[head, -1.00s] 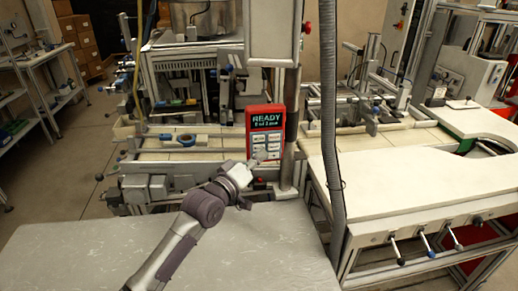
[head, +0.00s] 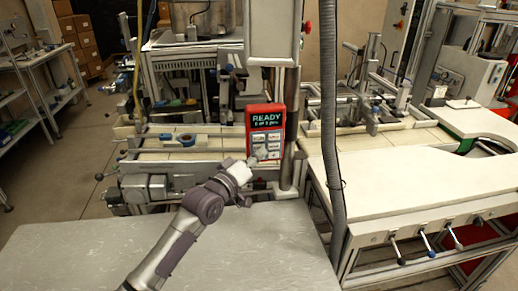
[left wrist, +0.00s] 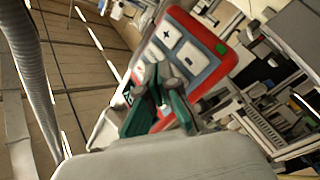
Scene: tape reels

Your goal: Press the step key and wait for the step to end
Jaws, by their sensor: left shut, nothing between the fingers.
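A red control box (head: 266,136) stands upright at the machine. Its dark screen (head: 267,120) reads READY, with a smaller line below that is hard to make out. Pale keys sit under the screen.
A grey table (head: 235,245) fills the near foreground. A grey hose (head: 329,110) hangs just right of the control box. A white worktop (head: 410,180) lies on the right.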

